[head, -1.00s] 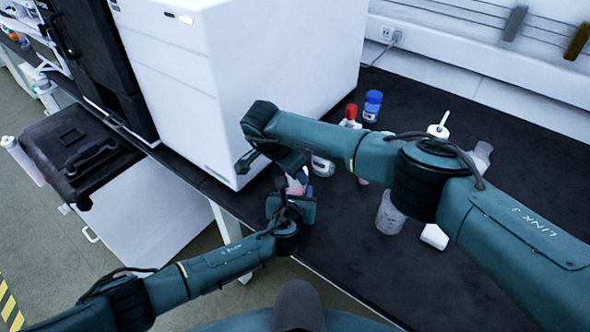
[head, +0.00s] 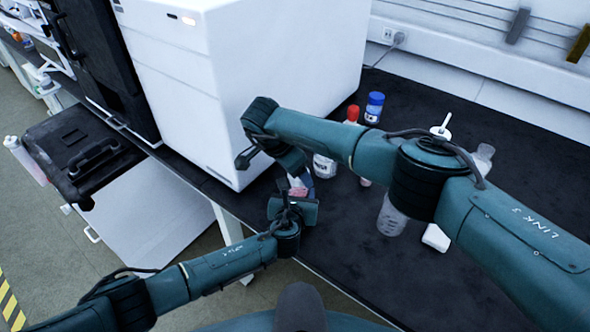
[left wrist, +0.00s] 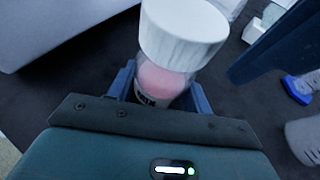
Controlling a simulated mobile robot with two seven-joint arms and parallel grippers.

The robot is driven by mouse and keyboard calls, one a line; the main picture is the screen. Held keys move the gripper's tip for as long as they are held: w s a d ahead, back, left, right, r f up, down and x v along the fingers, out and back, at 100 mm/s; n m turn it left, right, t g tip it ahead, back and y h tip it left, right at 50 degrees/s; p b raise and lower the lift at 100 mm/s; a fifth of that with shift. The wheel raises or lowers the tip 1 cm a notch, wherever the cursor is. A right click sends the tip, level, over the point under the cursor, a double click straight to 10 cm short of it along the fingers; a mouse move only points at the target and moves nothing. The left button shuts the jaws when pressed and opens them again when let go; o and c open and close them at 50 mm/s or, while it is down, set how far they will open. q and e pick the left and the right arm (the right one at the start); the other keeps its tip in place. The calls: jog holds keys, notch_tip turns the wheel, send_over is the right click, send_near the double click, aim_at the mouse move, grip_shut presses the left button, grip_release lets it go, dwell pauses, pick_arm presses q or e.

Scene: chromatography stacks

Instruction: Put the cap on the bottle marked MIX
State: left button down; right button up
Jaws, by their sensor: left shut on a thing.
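The bottle (left wrist: 158,84) holds pink contents and has a dark label, only partly in view, whose lettering looks like MIX. My left gripper (left wrist: 163,95) is shut around its body. A ribbed white cap (left wrist: 184,36) is at the bottle's top in the left wrist view; I cannot tell whether it is fully seated. In the head view the pink bottle (head: 299,191) is at the bench's front edge, largely hidden by the grippers. My right gripper (head: 293,165) is just above it. A dark blue finger shows beside the cap in the left wrist view; its grip is unclear.
A red-capped bottle (head: 352,113) and a blue-capped bottle (head: 374,108) stand behind my right arm. A clear beaker (head: 390,220) and a small white block (head: 436,238) lie right of the grippers. A big white instrument (head: 255,75) stands close on the left.

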jog(key=shift+r, duration=1.95)
jog(key=shift+c, duration=0.5)
jog(key=shift+d+r+n+g+y, duration=0.2)
jog(key=shift+n+g+y, duration=0.1)
jog(key=shift+n, duration=0.3)
jog(key=n, duration=0.1)
jog(key=r+n+g+y, duration=0.1)
jog(key=shift+w+n, duration=0.15)
jog(key=shift+n, duration=0.15)
jog(key=n, duration=0.1)
jog(key=r+n+y, duration=0.1)
jog(key=n+g+y, duration=0.1)
jog(key=n, duration=0.1)
jog(key=shift+w+d+r, duration=0.2)
jog(key=shift+d+r, duration=0.05)
jog(key=shift+r, duration=0.05)
jog(key=shift+f, duration=4.05)
